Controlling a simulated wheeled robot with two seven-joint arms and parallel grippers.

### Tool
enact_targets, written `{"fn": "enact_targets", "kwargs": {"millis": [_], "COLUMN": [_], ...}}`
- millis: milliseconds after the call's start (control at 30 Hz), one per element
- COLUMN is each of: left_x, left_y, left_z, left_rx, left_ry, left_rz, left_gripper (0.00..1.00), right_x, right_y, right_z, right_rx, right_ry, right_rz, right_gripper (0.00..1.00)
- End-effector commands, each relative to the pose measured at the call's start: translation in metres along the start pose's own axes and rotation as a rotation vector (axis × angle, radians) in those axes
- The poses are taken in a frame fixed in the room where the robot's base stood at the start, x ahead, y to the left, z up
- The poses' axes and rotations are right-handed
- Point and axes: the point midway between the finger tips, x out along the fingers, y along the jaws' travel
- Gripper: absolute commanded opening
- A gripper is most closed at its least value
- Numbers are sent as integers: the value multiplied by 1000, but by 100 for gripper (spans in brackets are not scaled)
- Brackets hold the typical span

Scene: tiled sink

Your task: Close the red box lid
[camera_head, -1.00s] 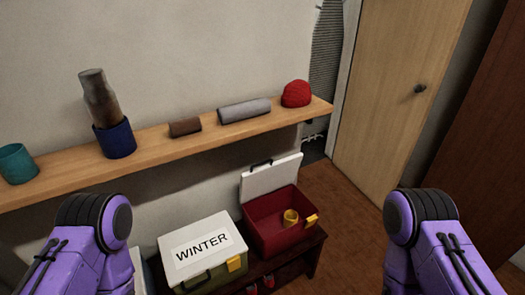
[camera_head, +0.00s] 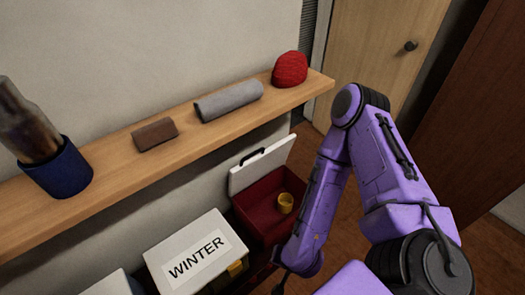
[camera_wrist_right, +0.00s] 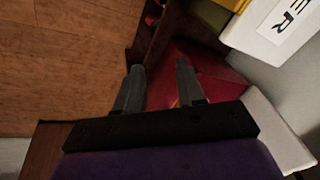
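The red box (camera_head: 258,212) stands below the shelf with its white lid (camera_head: 262,165) raised and leaning back towards the wall. A rolled yellow item (camera_head: 286,203) lies inside. My right arm covers the box's right front side in the head view. In the right wrist view my right gripper (camera_wrist_right: 158,80) has its two fingers apart with nothing between them. The red box (camera_wrist_right: 205,62) shows beyond and beside the fingers, and the white lid (camera_wrist_right: 277,130) is at the right. I cannot tell whether the fingers touch the box. My left gripper is out of view.
A box with a white "WINTER" lid (camera_head: 195,255) stands left of the red box. The wooden shelf (camera_head: 110,170) above holds a blue pot (camera_head: 58,172), brown roll (camera_head: 154,134), grey roll (camera_head: 228,100) and red hat (camera_head: 289,69). Brown floor (camera_wrist_right: 60,60) is open in the wrist view.

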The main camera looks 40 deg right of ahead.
Motion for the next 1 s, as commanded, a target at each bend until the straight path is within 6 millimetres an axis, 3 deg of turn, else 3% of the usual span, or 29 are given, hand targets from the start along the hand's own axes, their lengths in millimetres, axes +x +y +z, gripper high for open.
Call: {"fn": "enact_targets", "kwargs": {"millis": [33, 100, 233, 300, 400, 500, 667, 1000], "left_x": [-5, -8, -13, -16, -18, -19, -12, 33], "left_y": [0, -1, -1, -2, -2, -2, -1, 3], "left_z": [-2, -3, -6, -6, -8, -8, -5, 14], "left_rx": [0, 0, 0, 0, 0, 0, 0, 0], "left_ry": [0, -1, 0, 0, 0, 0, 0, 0], "left_rz": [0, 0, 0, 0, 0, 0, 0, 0], "left_gripper": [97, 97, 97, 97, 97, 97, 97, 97], "right_x": [-11, -26, -68, -92, -123, -142, -144, -106], "right_y": [-29, -68, -124, -139, -144, -142, -141, -164], "right_z": [-11, -33, -100, -140, -188, -218, -233, -247], "right_rx": [91, 191, 359, 433, 511, 555, 572, 569], "right_ry": [-15, -24, 14, 57, 125, 174, 201, 200], "right_rz": [-74, -189, -412, -516, -626, -689, -716, -714], "right_gripper": [38, 38, 38, 38, 38, 38, 38, 38]}}
